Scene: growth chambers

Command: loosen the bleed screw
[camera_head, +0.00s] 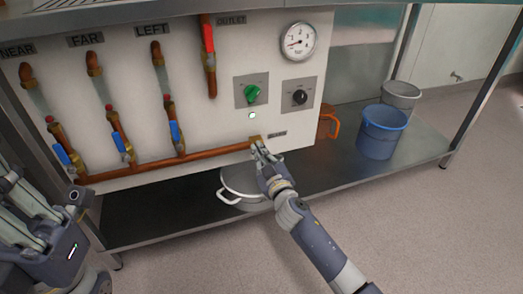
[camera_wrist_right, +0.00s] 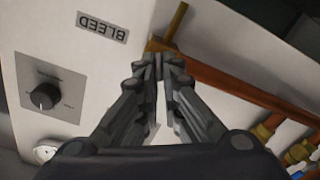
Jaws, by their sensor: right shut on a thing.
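The bleed fitting is a brass block (camera_head: 255,141) at the right end of the copper pipe, low on the white panel. It also shows in the right wrist view (camera_wrist_right: 157,45), with a thin brass stem (camera_wrist_right: 177,20) beside it. My right gripper (camera_head: 262,152) is at this fitting, its fingertips together against it. In the wrist view the fingertips (camera_wrist_right: 158,68) close at the brass and hide the screw itself. A BLEED label (camera_wrist_right: 102,26) is on the panel beside it. My left gripper (camera_head: 22,205) is at the lower left, fingers spread, apart from the panel.
The copper pipe (camera_head: 205,155) joins several blue-handled valves. A pot (camera_head: 240,190) and a blue bucket (camera_head: 381,135) stand on the lower shelf (camera_head: 150,225).

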